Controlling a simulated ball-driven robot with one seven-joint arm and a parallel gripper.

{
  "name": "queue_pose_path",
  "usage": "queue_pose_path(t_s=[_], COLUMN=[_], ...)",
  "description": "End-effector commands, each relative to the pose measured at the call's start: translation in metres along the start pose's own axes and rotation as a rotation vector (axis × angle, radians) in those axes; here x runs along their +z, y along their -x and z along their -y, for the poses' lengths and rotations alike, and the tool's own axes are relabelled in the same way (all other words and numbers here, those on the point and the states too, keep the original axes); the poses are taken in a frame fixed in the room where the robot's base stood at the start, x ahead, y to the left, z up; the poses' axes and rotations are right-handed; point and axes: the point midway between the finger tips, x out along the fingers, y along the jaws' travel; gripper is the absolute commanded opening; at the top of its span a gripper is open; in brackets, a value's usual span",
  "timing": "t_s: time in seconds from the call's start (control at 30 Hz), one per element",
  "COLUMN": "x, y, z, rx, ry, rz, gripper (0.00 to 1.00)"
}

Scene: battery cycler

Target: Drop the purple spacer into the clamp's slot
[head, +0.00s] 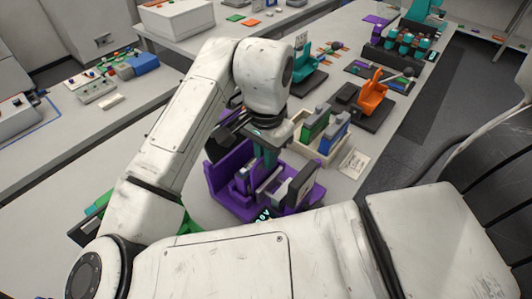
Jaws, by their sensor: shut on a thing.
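A purple clamp fixture (222,184) stands on the bench in the middle of the head view, with upright purple walls, grey metal plates and a dark upright block on its right side. My gripper (266,158) points down just above and behind the middle of this fixture. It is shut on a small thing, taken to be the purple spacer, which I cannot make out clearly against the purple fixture. The slot is partly hidden by the gripper and the plates, so I cannot tell how the held piece lines up with it.
A cream tray (333,157) with green and blue blocks stands right of the fixture, close to my gripper. A paper card (353,163) lies beside it. An orange clamp (373,92) on a dark base stands farther back.

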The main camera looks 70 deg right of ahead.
Motion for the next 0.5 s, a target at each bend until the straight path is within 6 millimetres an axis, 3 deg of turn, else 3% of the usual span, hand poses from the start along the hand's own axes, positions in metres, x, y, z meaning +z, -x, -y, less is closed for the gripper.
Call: queue_pose_path(t_s=[0.13, 0.17, 0.2, 0.5], x=[0.0001, 0.0001, 0.0000, 0.0000], y=[0.0001, 0.0001, 0.0001, 0.0001], z=[0.0000, 0.0000, 0.0000, 0.0000], rx=[0.000, 0.000, 0.000, 0.000], ry=[0.000, 0.000, 0.000, 0.000], rz=[0.000, 0.000, 0.000, 0.000], gripper=[0.00, 0.13, 0.17, 0.42])
